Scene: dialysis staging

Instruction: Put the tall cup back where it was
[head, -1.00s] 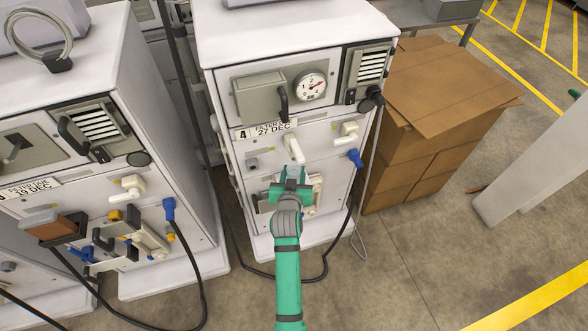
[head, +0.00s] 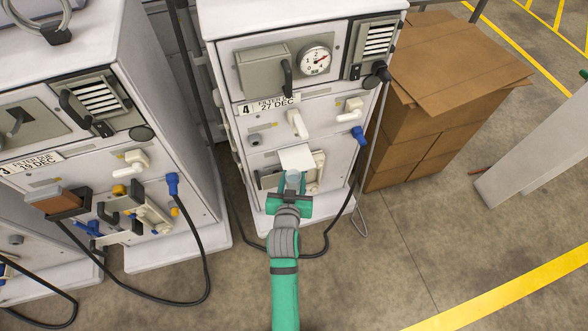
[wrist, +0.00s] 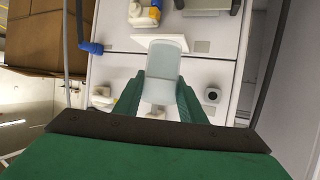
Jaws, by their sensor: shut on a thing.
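The tall cup (head: 293,178) is pale, translucent and grey-blue. My gripper (head: 291,190) is shut on it, in front of machine 4 in the head view. In the wrist view the cup (wrist: 164,72) stands between the two green fingers (wrist: 161,98), with its wider end beyond them. A small white plate or ledge (head: 296,157) shows just above the cup in the head view, under the white spout (head: 297,124). I cannot tell whether the cup touches the plate. The plate also shows beyond the cup in the wrist view (wrist: 196,46).
Machine 4 (head: 310,134) has a gauge, valves, a blue connector (head: 358,135) and a hanging hose. Machine 3 (head: 165,120) stands to the left with a black cable (head: 120,291) on the floor. Cardboard boxes (head: 440,100) stand at the right. The floor at lower right is clear.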

